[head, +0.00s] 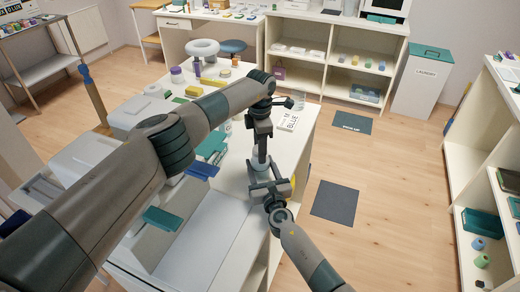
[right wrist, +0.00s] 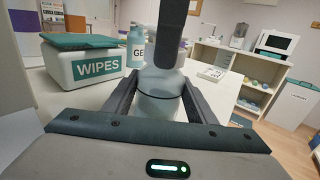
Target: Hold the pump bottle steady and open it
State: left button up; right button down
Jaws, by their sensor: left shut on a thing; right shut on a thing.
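The pump bottle (head: 259,163) is pale and stands upright near the right edge of the white counter. In the right wrist view the bottle (right wrist: 160,104) sits between the two fingers of my right gripper (right wrist: 158,100), which is shut on its body. My left gripper (head: 261,152) comes down from above and is shut on the bottle's top. A dark finger of the left gripper (right wrist: 172,38) hides much of the top and pump in the right wrist view. My right gripper (head: 268,188) also shows in the head view.
A white box marked WIPES (right wrist: 88,66) and a teal-labelled bottle (right wrist: 136,46) stand left of the pump bottle. A white card with lettering (head: 287,121) lies behind it on the counter. Floor to the right holds dark mats (head: 335,202); shelves (head: 490,170) stand farther right.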

pick_arm(q)
jog(key=n, duration=0.4)
jog(key=shift+n, duration=0.3)
jog(key=n, duration=1.1)
jog(key=shift+n, duration=0.3)
jog(key=n, duration=0.8)
jog(key=shift+r+n, duration=0.1)
jog(key=shift+n, duration=0.3)
jog(key=n, duration=0.8)
jog(key=shift+r, duration=0.25)
